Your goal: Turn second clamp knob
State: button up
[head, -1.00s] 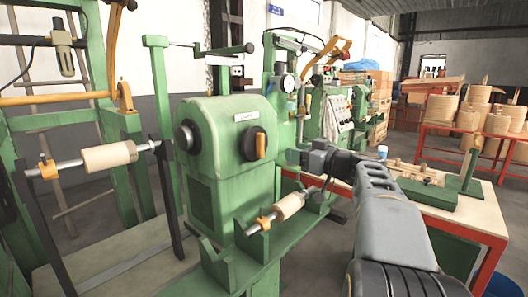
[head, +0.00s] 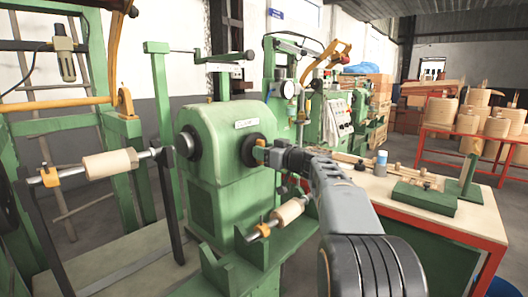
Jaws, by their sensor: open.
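A black round knob (head: 250,150) sits on the front face of the green machine housing (head: 232,185). Its orange grip (head: 260,146) is partly covered by my gripper. My gripper (head: 268,155) is open, with its jaws right at the orange grip. I cannot tell whether the jaws are around it or just in front of it. A second black round knob (head: 187,144) is on the housing's left side. Orange clamps sit on the front shaft (head: 262,231) and on the left shaft (head: 49,177). Which part is the second clamp knob is not clear.
A wooden coil bobbin (head: 290,211) is on the front shaft, below my arm. Another wooden bobbin (head: 108,164) is on the left shaft. A red-edged worktable (head: 455,212) with a green block (head: 425,197) and a blue-capped bottle (head: 381,161) stands at right.

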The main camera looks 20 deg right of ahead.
grip_shut()
dwell(0.3)
jog(key=shift+f, duration=0.1)
